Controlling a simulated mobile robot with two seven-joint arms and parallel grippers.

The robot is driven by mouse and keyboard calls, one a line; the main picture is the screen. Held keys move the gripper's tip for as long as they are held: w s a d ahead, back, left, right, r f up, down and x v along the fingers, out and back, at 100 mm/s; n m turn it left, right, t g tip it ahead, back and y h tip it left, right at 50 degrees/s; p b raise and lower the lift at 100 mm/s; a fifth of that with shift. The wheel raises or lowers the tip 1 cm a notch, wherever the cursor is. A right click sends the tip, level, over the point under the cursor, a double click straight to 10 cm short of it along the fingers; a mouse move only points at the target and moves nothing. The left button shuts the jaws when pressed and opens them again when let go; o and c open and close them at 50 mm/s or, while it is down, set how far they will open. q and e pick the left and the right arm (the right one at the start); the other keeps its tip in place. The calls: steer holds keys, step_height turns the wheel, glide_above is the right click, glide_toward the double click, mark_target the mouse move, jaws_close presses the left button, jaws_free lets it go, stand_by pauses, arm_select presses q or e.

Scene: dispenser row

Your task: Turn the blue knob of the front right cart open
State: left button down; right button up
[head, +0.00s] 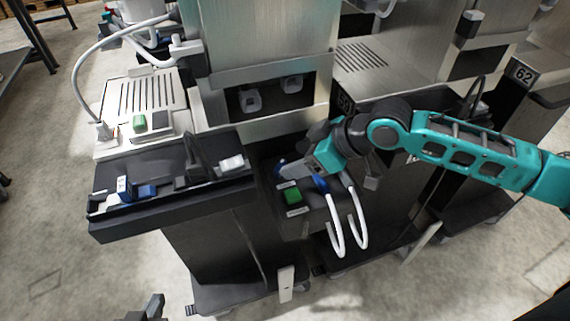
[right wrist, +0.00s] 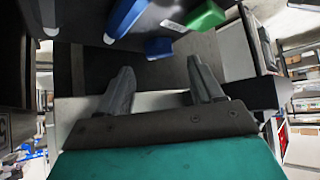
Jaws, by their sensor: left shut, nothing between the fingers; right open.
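The front right cart (head: 330,205) has a dark panel with a green block (head: 293,195) and white curved tubes (head: 335,235). In the right wrist view a small blue block (right wrist: 158,47), apparently the blue knob, lies just beyond the fingertips, near the green block (right wrist: 207,15). My right gripper (head: 287,171) reaches in at this panel from the right; its spread fingers (right wrist: 160,78) show empty in the wrist view. In the head view the gripper hides part of the panel; contact with the knob cannot be told. My left gripper (head: 152,308) is shut at the bottom edge, away from the carts.
A blue tube fitting (head: 320,184) sits close beside my right gripper; a long blue fitting (right wrist: 125,18) shows in the wrist view. The neighbouring cart on the left has a dark tray (head: 165,215) with blue parts. Open floor (head: 70,270) lies at the lower left.

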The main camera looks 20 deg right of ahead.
mark_target(282, 165)
steer(key=x, duration=0.5)
steer(key=shift+b, duration=0.3)
steer(key=c, duration=1.1)
